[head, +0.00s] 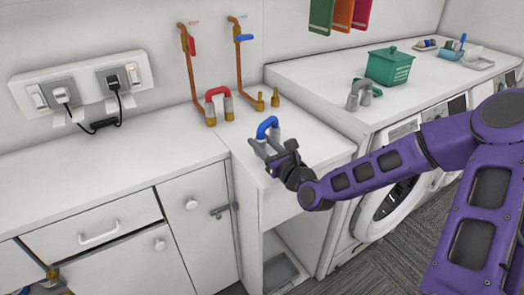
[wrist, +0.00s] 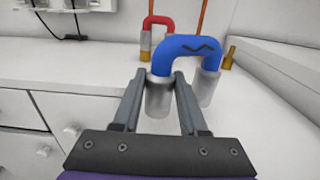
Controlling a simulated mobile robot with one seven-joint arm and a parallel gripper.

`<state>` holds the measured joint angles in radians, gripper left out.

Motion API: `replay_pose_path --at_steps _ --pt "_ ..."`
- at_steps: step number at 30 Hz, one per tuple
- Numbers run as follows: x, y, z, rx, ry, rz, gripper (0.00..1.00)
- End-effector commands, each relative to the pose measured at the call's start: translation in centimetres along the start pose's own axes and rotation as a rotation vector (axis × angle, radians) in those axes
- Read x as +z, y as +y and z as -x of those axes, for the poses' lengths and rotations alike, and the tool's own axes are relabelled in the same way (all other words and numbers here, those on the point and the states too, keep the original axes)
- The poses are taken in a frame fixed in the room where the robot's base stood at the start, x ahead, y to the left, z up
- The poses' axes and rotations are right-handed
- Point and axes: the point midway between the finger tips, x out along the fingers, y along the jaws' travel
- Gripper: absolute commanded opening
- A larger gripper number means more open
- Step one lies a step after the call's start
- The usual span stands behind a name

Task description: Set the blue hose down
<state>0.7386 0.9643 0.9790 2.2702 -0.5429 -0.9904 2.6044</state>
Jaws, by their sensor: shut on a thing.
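The blue hose (head: 267,127) is a short U-shaped bend with grey metal ends. In the wrist view the blue hose (wrist: 187,50) arches upright, and its left metal end sits between my fingers. My gripper (head: 270,153) is shut on that end, above the front part of the white counter. The wrist view shows my gripper (wrist: 158,85) with one finger on each side of the end. The right metal end is outside the fingers. I cannot tell whether the hose touches the counter.
A red hose (head: 218,98) stands at the copper pipes by the wall. Two brass stubs (head: 268,100) rise from the counter behind the blue hose. A grey hose (head: 360,93) and a green basket (head: 389,66) are on the right-hand worktop. The left counter (head: 100,180) is clear.

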Motion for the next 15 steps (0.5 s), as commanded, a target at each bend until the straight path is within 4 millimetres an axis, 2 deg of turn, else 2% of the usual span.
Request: replay_pose_path --at_steps 1,4,15 --pt "-1.1 0.1 0.0 0.001 0.002 -0.003 0.00" --pt "-2.3 0.1 0.0 0.002 0.001 -0.002 0.00" --pt "-2.9 0.0 0.0 -0.001 0.000 -0.001 0.00"
